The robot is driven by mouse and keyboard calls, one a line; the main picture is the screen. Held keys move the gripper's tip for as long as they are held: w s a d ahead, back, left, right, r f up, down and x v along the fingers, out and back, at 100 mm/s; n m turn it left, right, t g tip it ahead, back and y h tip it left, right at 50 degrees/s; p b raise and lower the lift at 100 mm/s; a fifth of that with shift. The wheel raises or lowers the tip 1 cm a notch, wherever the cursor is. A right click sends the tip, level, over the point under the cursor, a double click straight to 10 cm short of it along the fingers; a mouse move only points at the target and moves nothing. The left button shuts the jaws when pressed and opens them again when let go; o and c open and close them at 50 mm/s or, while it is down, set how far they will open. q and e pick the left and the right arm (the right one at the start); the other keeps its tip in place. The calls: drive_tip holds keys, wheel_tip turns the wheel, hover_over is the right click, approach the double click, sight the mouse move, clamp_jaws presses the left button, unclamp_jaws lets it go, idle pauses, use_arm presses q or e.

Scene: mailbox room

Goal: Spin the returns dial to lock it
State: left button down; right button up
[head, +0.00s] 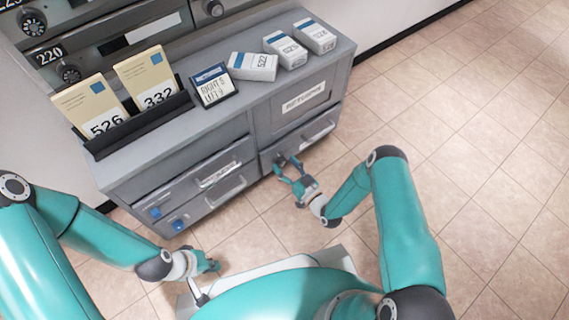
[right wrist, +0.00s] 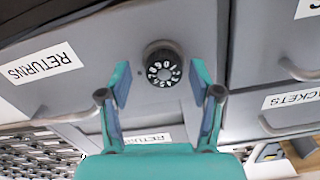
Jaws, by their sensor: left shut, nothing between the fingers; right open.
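The returns dial (right wrist: 163,66) is a round black knob with white numbers on a grey cabinet front in the right wrist view. In the head view, the dial (head: 281,159) shows small, just beyond my right gripper. My right gripper (head: 289,173) is open, and it also shows in the right wrist view (right wrist: 159,78). Its two teal fingers appear on either side of the dial with gaps; I cannot tell how far short of the dial's face they are. My left gripper (head: 212,266) is low at the left, shut and empty, away from the cabinet.
The grey cabinet (head: 240,120) has drawers with bar handles and a RETURNS label (head: 303,98). Tiled floor (head: 480,150) is clear at right.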

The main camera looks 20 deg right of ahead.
drive_tip(key=shift+a, duration=0.1)
drive_tip(key=c, duration=1.1)
drive_tip(key=shift+m, duration=0.8)
drive_tip(key=shift+c, duration=0.2)
drive_tip(key=o, duration=1.1)
drive_tip(key=shift+o, duration=0.2)
